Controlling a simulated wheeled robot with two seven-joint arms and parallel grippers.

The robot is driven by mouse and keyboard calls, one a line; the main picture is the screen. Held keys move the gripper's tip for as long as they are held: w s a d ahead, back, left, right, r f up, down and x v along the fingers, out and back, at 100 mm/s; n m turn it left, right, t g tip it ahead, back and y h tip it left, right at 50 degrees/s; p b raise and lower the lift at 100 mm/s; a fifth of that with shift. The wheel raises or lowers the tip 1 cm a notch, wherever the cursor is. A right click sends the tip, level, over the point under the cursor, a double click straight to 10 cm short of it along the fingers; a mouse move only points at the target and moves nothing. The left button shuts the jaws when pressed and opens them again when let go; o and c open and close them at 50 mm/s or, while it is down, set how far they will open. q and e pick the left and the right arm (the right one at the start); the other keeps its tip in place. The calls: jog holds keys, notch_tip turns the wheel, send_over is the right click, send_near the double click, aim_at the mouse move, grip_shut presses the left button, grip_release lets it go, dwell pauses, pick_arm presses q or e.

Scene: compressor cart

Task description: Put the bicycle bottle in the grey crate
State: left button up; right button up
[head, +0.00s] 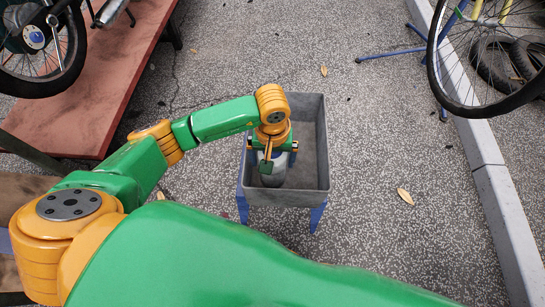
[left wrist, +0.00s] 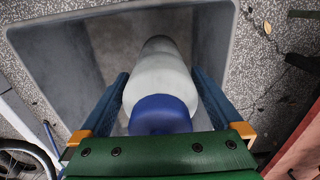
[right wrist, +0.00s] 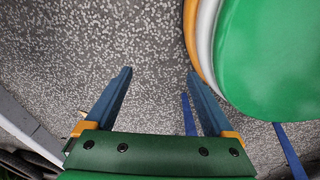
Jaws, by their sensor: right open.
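The bicycle bottle (left wrist: 160,78) is pale grey-white with a blue cap. It is inside the grey crate (left wrist: 60,65), its cap towards my left wrist camera. In the head view its lower part (head: 275,180) shows below my left gripper (head: 272,156), near the front of the crate (head: 312,130). The left gripper (left wrist: 160,95) is spread as wide as my right one, with one finger on each side of the bottle. I cannot tell whether the fingers touch it. My right gripper (right wrist: 160,75) is open and empty over the pavement.
The crate stands on blue legs (head: 318,215). A red platform (head: 95,90) with a motorbike (head: 40,45) is at left. A bicycle wheel (head: 480,105) and a kerb (head: 495,190) are at right.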

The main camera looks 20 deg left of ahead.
pick_arm(q)
notch_tip(320, 180, up, 12)
jog(key=shift+r+p, duration=0.1)
jog(key=shift+p, duration=0.7)
